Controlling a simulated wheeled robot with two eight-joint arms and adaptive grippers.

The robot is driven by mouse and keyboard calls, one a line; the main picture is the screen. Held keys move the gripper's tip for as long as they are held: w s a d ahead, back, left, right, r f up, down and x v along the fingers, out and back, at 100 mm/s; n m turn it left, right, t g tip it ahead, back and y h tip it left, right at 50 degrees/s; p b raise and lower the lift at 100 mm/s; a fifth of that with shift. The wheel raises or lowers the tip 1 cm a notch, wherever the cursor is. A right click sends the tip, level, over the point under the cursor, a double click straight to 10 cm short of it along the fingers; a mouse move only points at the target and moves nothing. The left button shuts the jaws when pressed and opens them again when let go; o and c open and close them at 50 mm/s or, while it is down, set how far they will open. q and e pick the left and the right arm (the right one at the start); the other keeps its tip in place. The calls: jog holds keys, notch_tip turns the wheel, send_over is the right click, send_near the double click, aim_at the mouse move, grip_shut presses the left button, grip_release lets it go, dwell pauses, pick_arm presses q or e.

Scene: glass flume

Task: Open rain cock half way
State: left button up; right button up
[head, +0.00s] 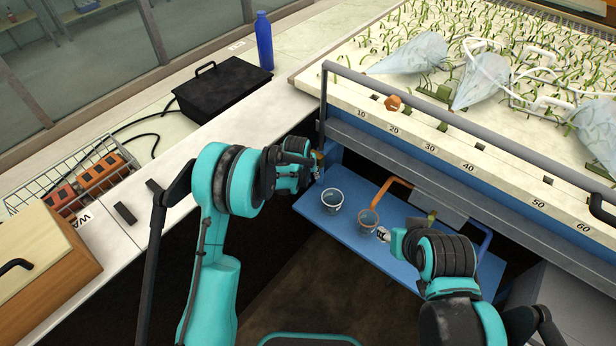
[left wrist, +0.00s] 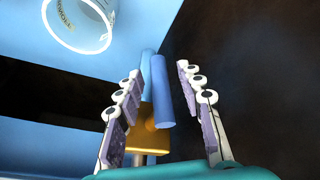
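In the left wrist view a cock with a blue lever (left wrist: 161,92) and a brass-coloured body (left wrist: 152,130) lies between the fingers of my left gripper (left wrist: 160,108). The fingers are spread, with a visible gap on each side of the lever. In the head view my left gripper (head: 312,165) is at the near left corner of the blue flume frame, and it largely hides the cock there. My right gripper (head: 392,240) is low over the blue shelf, near the orange-rimmed cup; its fingers are too unclear to judge.
A pale cup (head: 332,200) and an orange-rimmed cup (head: 368,221) stand on the blue shelf (head: 312,206). An orange pipe (head: 388,187) and a blue pipe (head: 484,240) hang over it. A dark rail (head: 440,118) runs along the planted bed. A black box (head: 222,95) and blue bottle (head: 264,42) stand left.

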pick_arm(q)
jog(key=shift+w+f, duration=0.15)
jog(key=shift+f, duration=0.1)
grip_shut()
